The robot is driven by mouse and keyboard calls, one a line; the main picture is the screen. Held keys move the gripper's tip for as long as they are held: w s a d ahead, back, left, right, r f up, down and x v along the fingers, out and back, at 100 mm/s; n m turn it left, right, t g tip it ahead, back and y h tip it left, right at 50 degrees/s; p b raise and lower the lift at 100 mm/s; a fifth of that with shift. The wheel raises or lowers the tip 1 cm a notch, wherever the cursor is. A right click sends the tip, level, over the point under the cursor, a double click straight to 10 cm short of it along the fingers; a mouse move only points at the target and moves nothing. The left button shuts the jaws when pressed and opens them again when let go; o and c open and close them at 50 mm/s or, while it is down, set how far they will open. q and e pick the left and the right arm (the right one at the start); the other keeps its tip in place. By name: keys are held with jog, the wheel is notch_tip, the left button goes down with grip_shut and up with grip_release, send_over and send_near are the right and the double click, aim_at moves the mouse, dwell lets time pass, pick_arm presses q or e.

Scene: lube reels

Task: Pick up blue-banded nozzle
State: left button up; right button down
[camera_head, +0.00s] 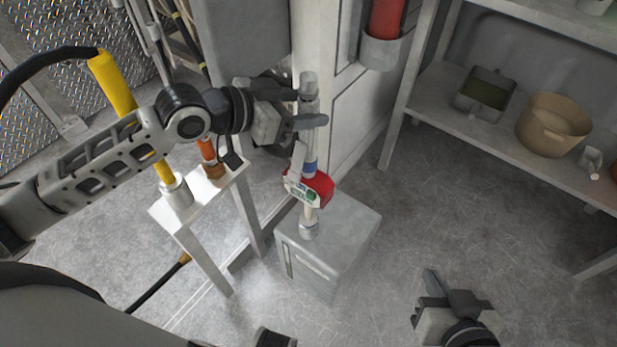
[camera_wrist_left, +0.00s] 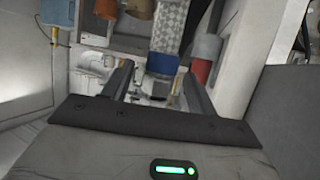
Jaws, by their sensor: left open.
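The blue-banded nozzle (camera_head: 309,168) stands upright at the centre of the head view, with a blue ring and a red and white body with a small display. Its lower end is at the top of a grey cabinet (camera_head: 345,228). My left gripper (camera_head: 318,105) is open just above the nozzle's upper part in the picture; I cannot tell whether they touch. My right gripper (camera_head: 450,287) is low at the right, fingers apart and empty.
A white stand (camera_head: 205,190) at the left holds yellow-hosed and orange-hosed fittings (camera_head: 210,160). A wall panel with a red cylinder (camera_head: 386,20) is behind. Shelves at the right carry a grey bin (camera_head: 486,92) and a tan basket (camera_head: 553,127).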

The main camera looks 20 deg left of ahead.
aim_at(301, 79)
pick_arm(q)
grip_shut()
jog(key=shift+r+p, duration=0.8)
jog(key=shift+r, duration=4.3)
